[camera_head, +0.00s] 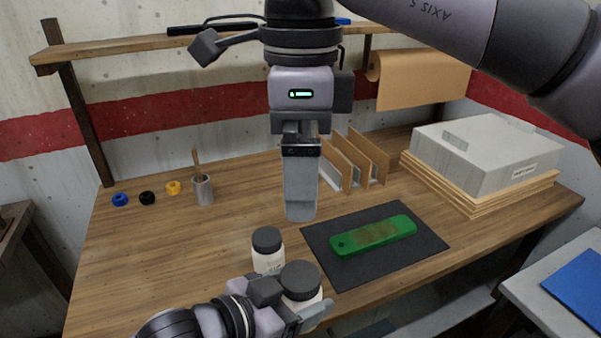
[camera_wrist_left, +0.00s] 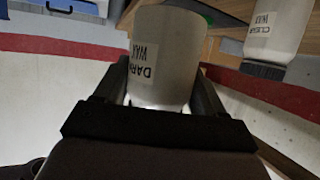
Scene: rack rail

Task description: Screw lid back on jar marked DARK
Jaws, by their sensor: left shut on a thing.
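A white jar (camera_head: 312,305) with a dark disc-shaped lid (camera_head: 301,279) on top is at the front of the bench. In the left wrist view the jar (camera_wrist_left: 165,62) carries a DARK WAX label. My left gripper (camera_head: 298,310) is shut on this jar, with a finger on each side of its body. The gripper hides much of the jar, and I cannot tell how tightly the lid sits. My right gripper (camera_head: 300,212) points down behind the jars, apart from them. It is seen edge-on, so its opening is unclear.
A second white jar (camera_head: 268,262) with a black lid stands just behind and left; its CLEAR WAX label shows in the left wrist view (camera_wrist_left: 276,25). A dark mat (camera_head: 420,255) holds a green piece (camera_head: 374,236). A cup (camera_head: 202,190) and small coloured rings stand left. Open bench lies left.

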